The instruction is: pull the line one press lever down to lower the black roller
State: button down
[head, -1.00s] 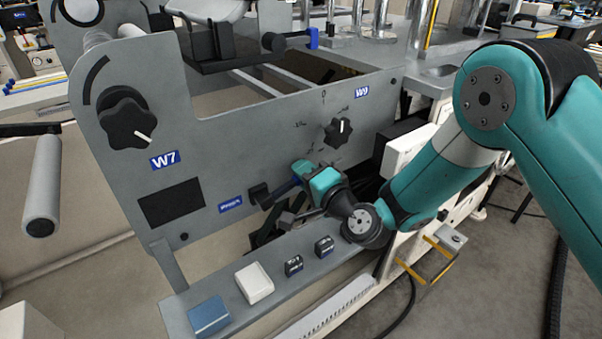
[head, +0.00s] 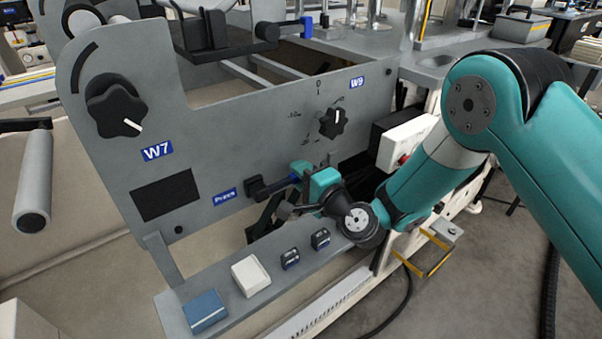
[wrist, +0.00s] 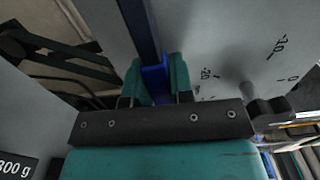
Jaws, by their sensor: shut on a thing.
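The press lever has a black pivot block (head: 256,188) on the grey side panel, right of the blue "Press" label (head: 225,196). Its blue handle (head: 291,179) points right, tilted slightly up. My gripper (head: 301,175) is shut on the handle's outer end. In the wrist view, the blue handle (wrist: 155,82) runs between the two teal fingers of my gripper (wrist: 157,80). The black roller cannot be made out for certain.
A W9 dial (head: 334,122) sits above my gripper and a W7 knob (head: 116,105) at upper left. A ledge below carries a blue box (head: 205,311), a white box (head: 250,276) and two small dark boxes (head: 290,259). A white box (head: 405,142) stands close behind my arm.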

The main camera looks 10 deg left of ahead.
jog(key=c, duration=1)
grip_release()
jog(key=shift+f, duration=0.1)
jog(key=shift+d+f, duration=0.1)
jog(key=b, duration=0.2)
jog(key=shift+s+d+f+b, duration=0.2)
jog(key=shift+s+d+b, duration=0.1)
jog(key=shift+s+d, duration=0.1)
jog(key=b+v, duration=1.6)
jog(key=b, duration=0.3)
jog(key=shift+r+b, duration=0.25)
jog(key=shift+b, duration=0.1)
jog(key=shift+s+d, duration=0.1)
